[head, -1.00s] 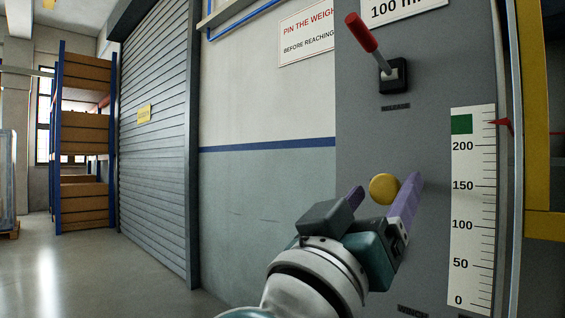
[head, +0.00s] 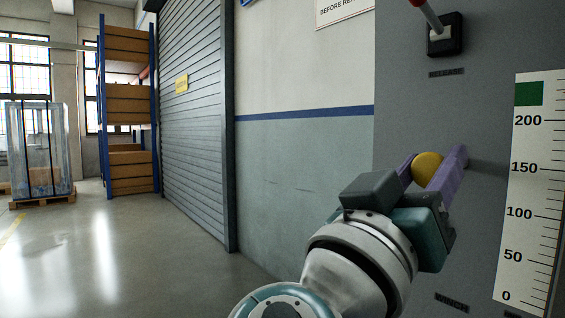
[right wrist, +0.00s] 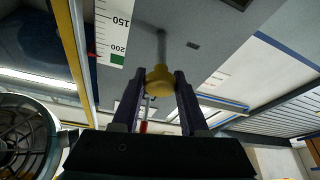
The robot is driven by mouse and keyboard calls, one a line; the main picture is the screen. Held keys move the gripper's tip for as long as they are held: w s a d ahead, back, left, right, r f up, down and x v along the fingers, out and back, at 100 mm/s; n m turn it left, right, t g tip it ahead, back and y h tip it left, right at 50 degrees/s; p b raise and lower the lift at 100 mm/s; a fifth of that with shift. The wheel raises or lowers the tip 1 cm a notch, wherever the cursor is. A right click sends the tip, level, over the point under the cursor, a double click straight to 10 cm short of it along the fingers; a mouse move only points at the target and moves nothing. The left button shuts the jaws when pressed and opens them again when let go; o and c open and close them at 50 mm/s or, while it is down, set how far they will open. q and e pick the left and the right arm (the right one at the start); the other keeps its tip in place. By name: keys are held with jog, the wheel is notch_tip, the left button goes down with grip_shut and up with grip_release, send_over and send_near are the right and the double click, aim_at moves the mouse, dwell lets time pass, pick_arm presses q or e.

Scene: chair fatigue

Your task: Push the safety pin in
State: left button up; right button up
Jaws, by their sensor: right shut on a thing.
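The safety pin shows a round yellow knob (head: 427,169) in front of the grey machine panel (head: 425,110). My right gripper (head: 432,163) is shut on the knob, with one purple finger on each side. In the right wrist view the yellow knob (right wrist: 160,80) sits between the two dark purple fingers, and a grey shaft (right wrist: 162,46) runs from it towards the panel. In the head view part of the shaft (head: 487,168) shows beyond the right finger. The hole in the panel cannot be made out. My left gripper is not in view.
A lever (head: 431,18) with a red grip stands above on the panel. A white scale (head: 532,190) with a green mark is to the right. A roller shutter (head: 195,130), orange-brown shelving (head: 130,110) and a wrapped pallet (head: 40,150) are far left. The floor there is clear.

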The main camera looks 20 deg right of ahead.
grip_shut()
dwell(0.8)
